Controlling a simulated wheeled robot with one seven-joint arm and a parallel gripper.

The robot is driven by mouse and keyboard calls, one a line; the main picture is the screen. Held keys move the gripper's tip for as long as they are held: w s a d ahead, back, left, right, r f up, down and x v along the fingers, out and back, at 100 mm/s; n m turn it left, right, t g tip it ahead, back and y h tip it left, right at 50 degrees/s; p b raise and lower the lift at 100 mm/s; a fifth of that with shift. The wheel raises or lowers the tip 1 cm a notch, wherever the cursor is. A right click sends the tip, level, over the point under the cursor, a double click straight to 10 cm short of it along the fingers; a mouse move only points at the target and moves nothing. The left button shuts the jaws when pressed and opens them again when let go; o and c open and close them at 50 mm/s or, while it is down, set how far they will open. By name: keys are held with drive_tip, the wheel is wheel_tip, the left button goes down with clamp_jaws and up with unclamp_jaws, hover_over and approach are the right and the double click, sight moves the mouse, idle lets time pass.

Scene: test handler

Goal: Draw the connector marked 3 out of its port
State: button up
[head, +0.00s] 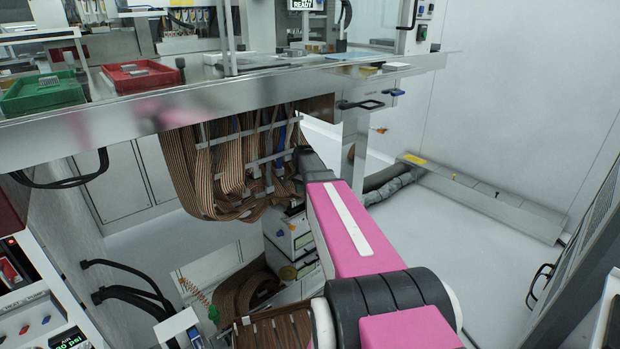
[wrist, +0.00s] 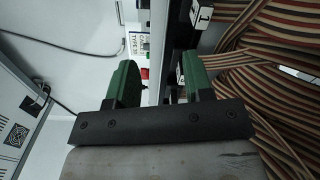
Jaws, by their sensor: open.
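In the wrist view my gripper (wrist: 161,76) is open, its two green fingers apart with a narrow pale and dark upright edge showing behind the gap. No held thing shows between them. A white tag marked 1 (wrist: 203,14) sits on a dark block above the right finger. A striped brown ribbon cable (wrist: 243,60) runs to the right from just behind that finger. I cannot make out a connector marked 3 in either view. In the head view my pink arm reaches toward the hanging ribbon cables (head: 228,165), and the gripper cannot be made out.
A metal table (head: 400,75) spans above, with a green tray (head: 42,97) and a red tray (head: 140,84) on it. Bundled cables crowd the right of the wrist view. A pale panel (wrist: 65,45) lies to the left. Open floor (head: 450,270) shows right of my arm.

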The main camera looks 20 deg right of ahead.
drive_tip(key=w+d+m, duration=0.1)
drive_tip(key=w, duration=0.1)
drive_tip(key=w+d+r+m, duration=0.1)
drive_tip(key=w+d, duration=0.1)
drive_tip(key=w+d+r, duration=0.1)
drive_tip(key=w, duration=0.2)
drive_tip(key=shift+d+r+m, duration=0.1)
drive_tip(key=shift+d+m, duration=0.3)
wheel_tip(320, 180, down, 11)
drive_tip(key=shift+s+r, duration=0.1)
drive_tip(key=shift+r, duration=0.05)
drive_tip(key=shift+c, duration=0.3)
clamp_jaws()
